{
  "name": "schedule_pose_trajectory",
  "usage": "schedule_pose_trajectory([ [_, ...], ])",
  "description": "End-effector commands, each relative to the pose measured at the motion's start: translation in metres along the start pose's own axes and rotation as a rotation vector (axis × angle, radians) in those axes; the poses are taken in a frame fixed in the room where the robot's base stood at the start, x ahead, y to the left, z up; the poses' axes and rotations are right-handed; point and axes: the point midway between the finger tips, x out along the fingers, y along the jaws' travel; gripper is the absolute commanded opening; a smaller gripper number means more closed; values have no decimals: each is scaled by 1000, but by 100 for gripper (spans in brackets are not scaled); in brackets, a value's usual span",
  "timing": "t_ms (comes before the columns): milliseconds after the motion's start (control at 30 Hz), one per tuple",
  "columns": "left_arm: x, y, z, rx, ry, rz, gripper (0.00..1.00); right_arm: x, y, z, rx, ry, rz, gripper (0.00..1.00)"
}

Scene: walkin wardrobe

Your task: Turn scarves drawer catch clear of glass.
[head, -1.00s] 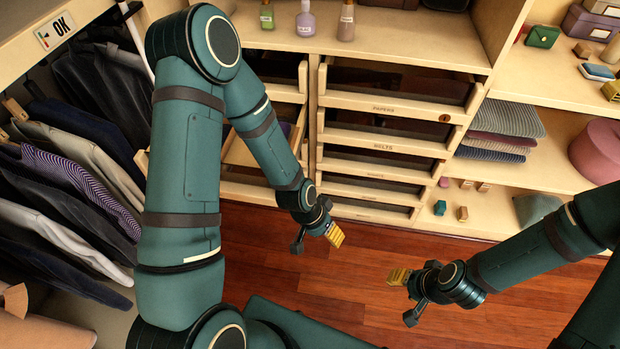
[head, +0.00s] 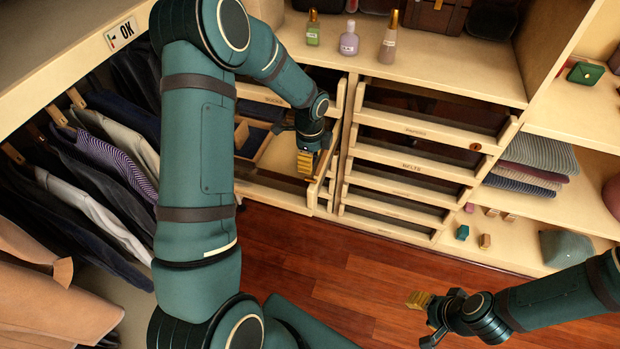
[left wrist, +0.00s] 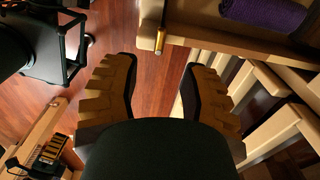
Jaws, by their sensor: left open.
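My left gripper (head: 306,160) is at the left drawer stack in the head view. Its two fingers are open and empty in the left wrist view (left wrist: 160,88). A small catch-like piece with a brass end (left wrist: 160,38) lies just beyond the gap between the fingertips, against the edge of a pale wooden drawer (left wrist: 215,42). A purple rolled cloth (left wrist: 262,12) lies in that drawer. The catch cannot be made out in the head view, and no scarves label is readable. My right gripper (head: 432,303) is over the floor at lower right; its jaw state is unclear.
The right drawer stack (head: 415,175) has dark fronts and pale frames. Bottles (head: 348,40) stand on the counter above. Folded knitwear (head: 530,165) sits on the right shelves. Hanging clothes (head: 100,160) fill the left side. The wooden floor (head: 330,265) is clear in the middle.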

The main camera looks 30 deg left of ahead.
Motion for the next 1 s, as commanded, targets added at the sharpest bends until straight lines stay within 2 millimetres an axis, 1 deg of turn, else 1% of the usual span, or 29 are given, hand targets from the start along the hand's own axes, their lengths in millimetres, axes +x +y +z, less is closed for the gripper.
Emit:
schedule_pose_trajectory([
  [33,13,0,0,1,0,3,44,4,1,0,0,1,0,47],
  [200,46,0,0,1,-1,3,44,10,4,-1,-1,5,0,47],
  [300,61,0,0,1,0,2,44,13,5,-2,-1,6,0,47],
  [400,72,0,0,0,1,0,44,15,6,-2,-1,8,0,47],
  [500,79,0,0,-1,0,1,44,16,6,-2,-1,9,0,47],
  [600,82,0,0,-1,0,0,44,16,6,-2,-1,9,0,47],
  [867,82,0,0,-1,1,-1,44,16,6,-2,-1,9,0,47],
  [900,82,0,0,-1,1,-1,39,16,6,-2,-1,9,0,47],
  [967,82,0,0,-1,1,-1,18,16,6,-2,-1,9,0,47],
  [1000,82,0,0,-1,1,-1,4,16,6,-2,-1,9,0,47],
])
